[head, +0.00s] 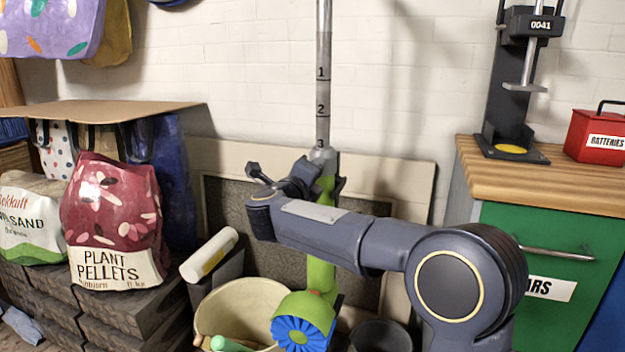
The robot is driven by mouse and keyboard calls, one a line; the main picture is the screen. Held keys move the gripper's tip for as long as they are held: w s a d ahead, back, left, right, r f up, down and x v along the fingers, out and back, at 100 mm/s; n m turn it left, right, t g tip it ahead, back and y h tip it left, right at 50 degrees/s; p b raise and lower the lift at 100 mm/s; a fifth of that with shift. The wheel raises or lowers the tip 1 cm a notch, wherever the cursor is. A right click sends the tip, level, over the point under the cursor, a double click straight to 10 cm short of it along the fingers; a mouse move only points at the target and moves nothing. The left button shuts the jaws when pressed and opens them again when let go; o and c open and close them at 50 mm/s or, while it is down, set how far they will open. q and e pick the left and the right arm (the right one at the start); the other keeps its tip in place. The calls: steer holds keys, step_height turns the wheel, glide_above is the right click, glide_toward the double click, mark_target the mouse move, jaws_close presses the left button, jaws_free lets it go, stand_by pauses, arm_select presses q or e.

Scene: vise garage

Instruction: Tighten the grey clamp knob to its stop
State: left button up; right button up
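A tall grey pole (323,75) marked 1, 2 and 3 runs down into a grey collar (322,155) on top of a green post (320,272). A blue ribbed wheel (299,334) sits on a green mount at the foot of the post. My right arm comes in from the lower right and bends back at the wrist. My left gripper is out of view.
A cream bucket (240,303) and a white tube (209,254) lie left of the post. A plant pellets bag (113,222) stands on dark blocks farther left. At right, a wooden-topped bench (560,182) holds a black press (512,100) and a red batteries box (597,137).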

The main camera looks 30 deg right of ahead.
stand_by(0.4)
steer(key=o, duration=1)
steer(key=shift+c, duration=0.2)
steer(key=shift+a, duration=0.1)
steer(key=p+v, duration=0.1)
steer(key=v, duration=0.6)
steer(key=shift+s+a, duration=0.2)
steer(key=shift+s, duration=0.1)
steer(key=shift+f, duration=0.1)
